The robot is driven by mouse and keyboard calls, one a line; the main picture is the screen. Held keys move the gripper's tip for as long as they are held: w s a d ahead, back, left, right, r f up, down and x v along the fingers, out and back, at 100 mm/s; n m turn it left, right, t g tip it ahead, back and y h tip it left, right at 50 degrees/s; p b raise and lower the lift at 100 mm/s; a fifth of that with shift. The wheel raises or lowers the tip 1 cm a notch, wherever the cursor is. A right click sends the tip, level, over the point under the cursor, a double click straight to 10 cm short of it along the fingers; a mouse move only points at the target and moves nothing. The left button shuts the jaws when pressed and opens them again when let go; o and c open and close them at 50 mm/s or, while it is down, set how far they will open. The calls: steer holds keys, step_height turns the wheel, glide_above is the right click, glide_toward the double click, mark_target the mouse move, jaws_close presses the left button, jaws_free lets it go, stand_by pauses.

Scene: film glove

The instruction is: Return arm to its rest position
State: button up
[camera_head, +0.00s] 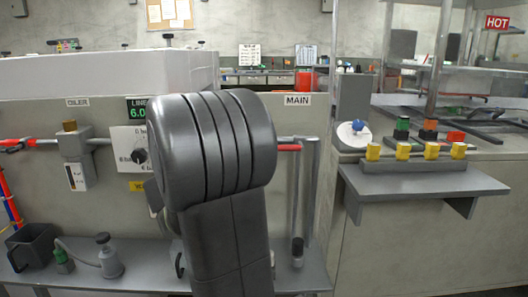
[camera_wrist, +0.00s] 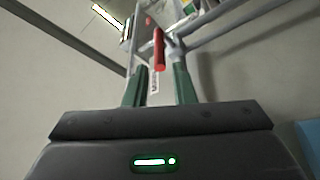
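My arm (camera_head: 226,150) stands upright in the middle of the head view and hides my gripper there. In the wrist view my gripper (camera_wrist: 161,78) has its two green fingers apart. A red-ended handle (camera_wrist: 159,48) shows just beyond the fingertips, in line with the gap; I cannot tell whether it touches them. No object is seen clamped between the fingers. In the head view a red-ended lever (camera_head: 289,147) sticks out to the right of my arm, under the MAIN label (camera_head: 297,100).
Left of my arm are a dial panel (camera_head: 132,148) and an oiler (camera_head: 74,158). A low shelf (camera_head: 140,270) holds a dark cup (camera_head: 30,247) and an oil can (camera_head: 107,257). At right, a grey shelf (camera_head: 425,182) juts out below several yellow blocks (camera_head: 403,151).

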mark_target(287, 146)
steer(key=shift+b+x, duration=0.65)
steer(key=shift+x, duration=3.75)
steer(key=shift+a, duration=0.15)
steer(key=p+v, duration=0.2)
steer(key=v, duration=1.1)
steer(key=b+x, duration=0.2)
steer(key=x, duration=1.1)
steer(key=shift+d, duration=0.3)
steer(key=shift+a+r+p, duration=0.1)
steer(key=shift+r+p, duration=0.25)
steer(key=shift+p, duration=0.25)
steer(key=shift+f+y, duration=0.1)
steer(key=shift+y, duration=0.4)
steer(key=shift+f, duration=0.15)
